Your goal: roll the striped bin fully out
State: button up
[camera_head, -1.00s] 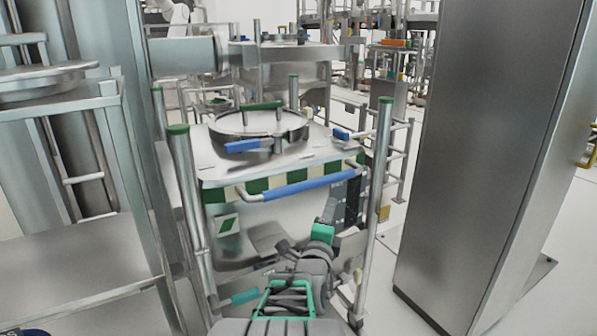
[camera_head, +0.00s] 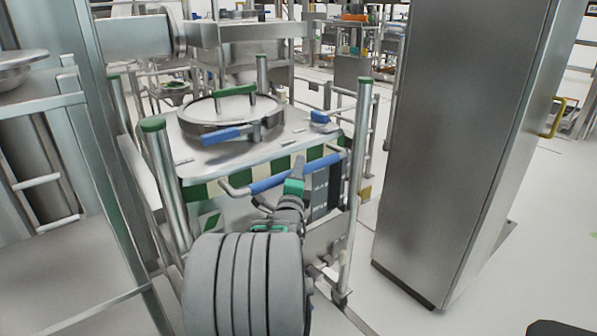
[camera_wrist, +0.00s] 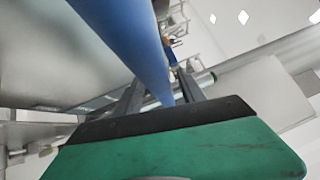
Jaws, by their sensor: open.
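The striped bin (camera_head: 205,191) is a steel container with a green and cream striped band under its top. It stands upright between steel posts with green caps. A blue-gripped handle bar (camera_head: 268,184) runs across its front. In the wrist view the blue bar (camera_wrist: 125,35) passes close in front of the green palm, between the two dark, spread fingers (camera_wrist: 160,90). The fingers are open; I cannot tell whether they touch the bar.
A tall steel cabinet (camera_head: 460,140) stands close on the right. A steel rack with shelves (camera_head: 70,265) is close on the left. A round lid (camera_head: 230,115) with a blue-gripped latch is on top of the bin.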

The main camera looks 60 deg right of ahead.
grip_shut()
dwell(0.5)
dwell(0.9)
